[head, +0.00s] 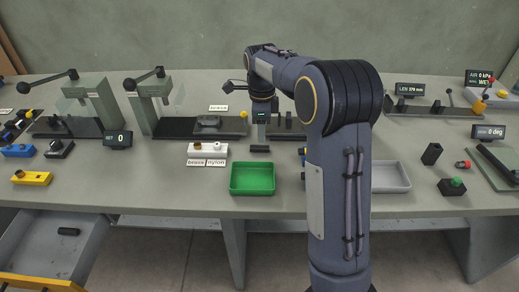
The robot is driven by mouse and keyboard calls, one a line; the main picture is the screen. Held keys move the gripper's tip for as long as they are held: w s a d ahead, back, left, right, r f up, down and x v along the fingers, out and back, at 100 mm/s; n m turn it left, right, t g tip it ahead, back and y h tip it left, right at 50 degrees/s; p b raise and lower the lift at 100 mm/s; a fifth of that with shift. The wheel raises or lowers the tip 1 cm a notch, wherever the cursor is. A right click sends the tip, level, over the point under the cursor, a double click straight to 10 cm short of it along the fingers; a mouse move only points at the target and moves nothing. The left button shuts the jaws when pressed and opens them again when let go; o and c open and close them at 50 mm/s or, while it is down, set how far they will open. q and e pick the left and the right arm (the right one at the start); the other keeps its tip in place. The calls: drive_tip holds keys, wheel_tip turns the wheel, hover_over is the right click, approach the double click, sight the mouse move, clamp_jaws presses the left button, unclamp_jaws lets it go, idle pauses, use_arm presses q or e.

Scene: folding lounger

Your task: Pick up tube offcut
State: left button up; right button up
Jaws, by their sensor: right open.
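No piece is marked as the tube offcut, and I cannot tell for certain which one it is. A short dark cylinder (68,231) lies on its side in the open drawer at the lower left. My right gripper (260,138) points down over the bench near its middle, open, far to the right of that cylinder. A small dark piece (259,149) shows just below the gripper; whether it is a separate object or touches the fingers is unclear. My right arm hides part of the bench behind it. My left gripper is not in view.
A green tray (257,178) stands at the front, and a grey tray (390,177) stands right of my arm. A white block with labels (207,151) is left of the gripper. Press-like fixtures (155,103) stand at the back left. The open drawer (50,244) juts out below the bench.

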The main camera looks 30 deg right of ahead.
sight(263, 146)
drive_tip(key=f, duration=0.6)
drive_tip(key=shift+s+d+f, duration=0.1)
drive_tip(key=shift+s, duration=0.1)
drive_tip(key=shift+c, duration=0.4)
clamp_jaws()
